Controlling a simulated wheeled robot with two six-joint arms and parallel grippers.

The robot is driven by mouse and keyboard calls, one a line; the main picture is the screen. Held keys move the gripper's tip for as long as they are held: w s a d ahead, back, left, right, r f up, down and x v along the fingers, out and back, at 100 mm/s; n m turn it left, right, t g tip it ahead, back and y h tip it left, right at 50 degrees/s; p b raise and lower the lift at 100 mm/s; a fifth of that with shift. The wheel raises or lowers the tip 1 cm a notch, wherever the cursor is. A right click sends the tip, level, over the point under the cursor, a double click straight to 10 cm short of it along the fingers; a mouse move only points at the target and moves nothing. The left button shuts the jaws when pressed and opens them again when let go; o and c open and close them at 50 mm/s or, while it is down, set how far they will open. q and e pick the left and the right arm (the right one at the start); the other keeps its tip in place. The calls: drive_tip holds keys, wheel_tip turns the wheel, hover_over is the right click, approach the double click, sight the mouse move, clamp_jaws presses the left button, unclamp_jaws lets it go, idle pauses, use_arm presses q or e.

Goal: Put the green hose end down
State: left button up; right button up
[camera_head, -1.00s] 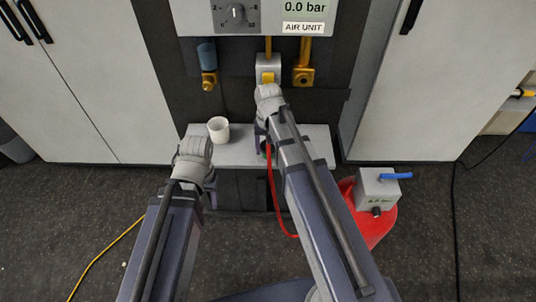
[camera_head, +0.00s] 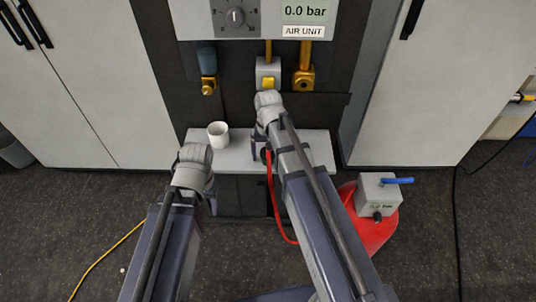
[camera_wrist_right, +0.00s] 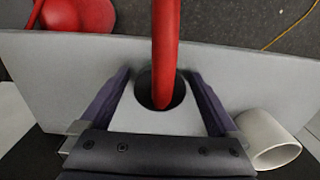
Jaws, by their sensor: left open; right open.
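No green hose end shows. The end appears to rest on the shelf. My left gripper (camera_head: 210,194) is open, low at the shelf's front left, mostly hidden behind its own wrist, with nothing seen in it.
A white cup (camera_head: 218,134) stands on the shelf, close to my right gripper in the right wrist view (camera_wrist_right: 267,139). Brass fittings (camera_head: 304,78) hang below the air unit (camera_head: 262,17). A red tank (camera_head: 372,229) with a grey box (camera_head: 378,192) stands on the floor at right.

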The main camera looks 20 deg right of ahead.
wheel_tip(320, 180, up, 12)
drive_tip(key=p, duration=1.2)
drive_tip(key=shift+r, duration=0.1)
drive_tip(key=s+a+n+h, duration=0.1)
drive_tip(key=s+a+n, duration=0.6)
drive_tip(key=s+a, duration=0.3)
drive_tip(key=s, duration=0.4)
drive_tip(key=shift+a, duration=0.35)
drive_tip(key=shift+s, duration=0.1)
